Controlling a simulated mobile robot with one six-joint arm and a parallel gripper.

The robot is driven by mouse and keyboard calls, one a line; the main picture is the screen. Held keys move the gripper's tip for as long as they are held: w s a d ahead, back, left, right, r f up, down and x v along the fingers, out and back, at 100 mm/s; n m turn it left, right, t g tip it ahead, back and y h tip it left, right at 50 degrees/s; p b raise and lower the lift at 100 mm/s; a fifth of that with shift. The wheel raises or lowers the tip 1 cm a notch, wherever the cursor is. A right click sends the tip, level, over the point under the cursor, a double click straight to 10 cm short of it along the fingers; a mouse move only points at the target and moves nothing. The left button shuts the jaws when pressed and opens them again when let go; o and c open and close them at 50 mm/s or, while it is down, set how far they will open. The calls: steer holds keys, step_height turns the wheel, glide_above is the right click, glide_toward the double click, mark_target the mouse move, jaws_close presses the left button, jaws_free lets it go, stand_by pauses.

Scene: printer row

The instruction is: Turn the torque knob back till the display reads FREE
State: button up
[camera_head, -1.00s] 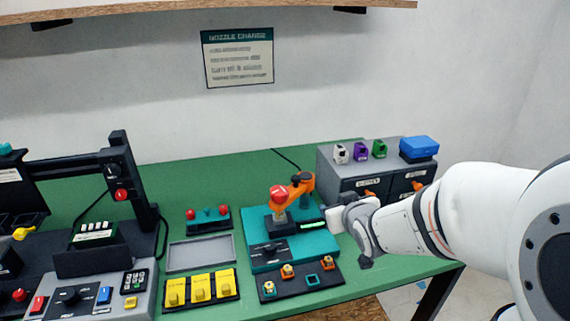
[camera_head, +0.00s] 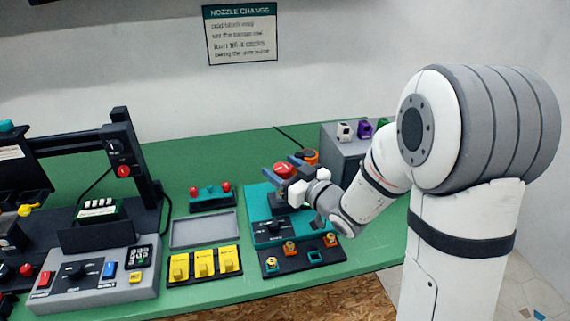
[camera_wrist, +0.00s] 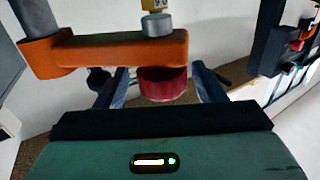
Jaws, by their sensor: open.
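The red torque knob (camera_head: 285,170) sits at the end of the orange arm (camera_head: 311,156) on the teal torque station (camera_head: 262,238). In the wrist view the red knob (camera_wrist: 162,84) lies between my two open fingers, with a gap on each side, below the orange arm (camera_wrist: 110,52) in the picture. A grey metal cylinder (camera_wrist: 157,25) is on the arm's other side. My gripper (camera_head: 291,190) is at the knob in the head view; its fingers (camera_wrist: 160,72) are spread. The station's display is hidden behind my gripper in the head view, and I cannot read any word.
A black strip with small orange and teal parts (camera_head: 290,248) lies in front of the station. Yellow blocks (camera_head: 205,262), a grey tray (camera_head: 203,231) and a teal holder with red knobs (camera_head: 210,196) are left. A grey drawer cabinet (camera_head: 343,150) stands close behind my arm.

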steer(key=shift+x, duration=1.15)
steer(key=c, duration=1)
steer(key=shift+n+y, duration=0.3)
steer(key=shift+r+n+g+y, duration=0.1)
steer(key=shift+n+g+y, duration=0.55)
steer(key=shift+g, duration=0.45)
steer(key=shift+o, duration=0.2)
steer(key=shift+s+a+n+g+y, duration=0.1)
steer(key=shift+s+n+g+y, duration=0.1)
steer(key=shift+n+g+y, duration=1.15)
steer(key=shift+g+h, duration=0.25)
steer(key=shift+h, duration=0.05)
